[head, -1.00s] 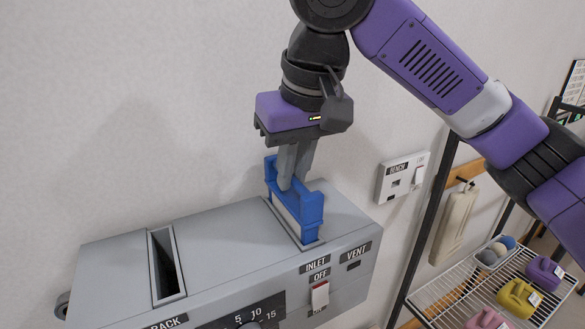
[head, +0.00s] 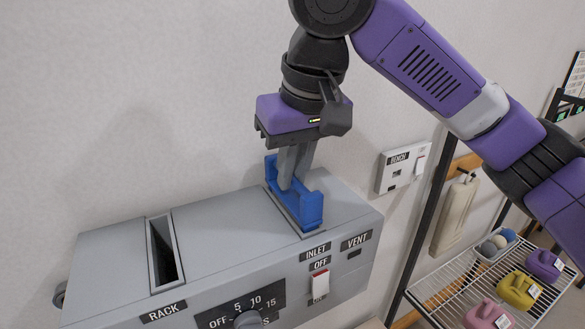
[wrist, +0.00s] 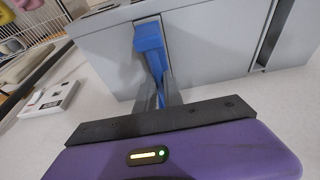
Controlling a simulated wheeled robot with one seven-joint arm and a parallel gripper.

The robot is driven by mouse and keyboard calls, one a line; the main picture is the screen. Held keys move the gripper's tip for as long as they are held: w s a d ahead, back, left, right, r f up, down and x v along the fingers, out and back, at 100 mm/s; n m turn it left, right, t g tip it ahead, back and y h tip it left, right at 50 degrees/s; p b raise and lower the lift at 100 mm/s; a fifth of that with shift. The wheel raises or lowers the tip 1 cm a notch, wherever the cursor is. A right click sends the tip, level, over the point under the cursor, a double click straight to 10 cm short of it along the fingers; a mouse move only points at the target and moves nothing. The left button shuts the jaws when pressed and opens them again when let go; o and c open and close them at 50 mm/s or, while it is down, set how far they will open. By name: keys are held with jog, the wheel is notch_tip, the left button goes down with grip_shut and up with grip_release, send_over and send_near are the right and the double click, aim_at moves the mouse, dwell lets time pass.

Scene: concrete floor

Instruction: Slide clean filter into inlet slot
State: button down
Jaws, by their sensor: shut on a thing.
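The blue filter (head: 311,207) stands in the inlet slot (head: 314,234) on top of the grey machine (head: 220,227). Only its blue upper frame shows above the slot rim; the rest is hidden inside. My gripper (head: 288,186) is above it with its fingers pointing down, shut on the filter's top between the raised ends. In the wrist view the blue filter (wrist: 149,45) shows between the finger tips, against the grey machine top.
A second slot (head: 165,253), by the RACK label, is open and looks empty. The front has a dial (head: 248,319) and a switch (head: 320,284). A BENCH wall switch (head: 402,170) and a wire shelf (head: 450,285) with coloured jugs are at right.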

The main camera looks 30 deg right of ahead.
jog(key=shift+f, duration=0.45)
jog(key=c, duration=1.4)
grip_release()
jog(key=shift+v, duration=3.9)
